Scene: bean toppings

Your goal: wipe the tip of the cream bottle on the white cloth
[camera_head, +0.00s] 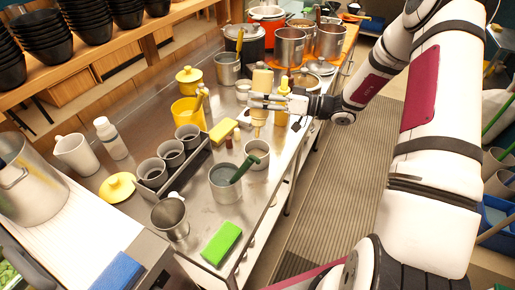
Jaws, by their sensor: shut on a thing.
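My gripper (272,103) is shut on a cream-coloured bottle (262,79) near the middle of the steel counter. The bottle's wide part is above the fingers, and its narrower yellowish part points down below them. Its lower end is just above or in front of a small steel cup (257,153); I cannot tell whether they touch. A yellow bottle (282,103) stands close to the right of the held one, partly hidden by the gripper. I cannot make out a white cloth.
A steel pot with a green-handled tool (225,184), a rack of cups (172,160) and a yellow block (222,131) are nearby. A green sponge (221,243) lies at the front edge. Large pots (289,47) crowd the far end.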

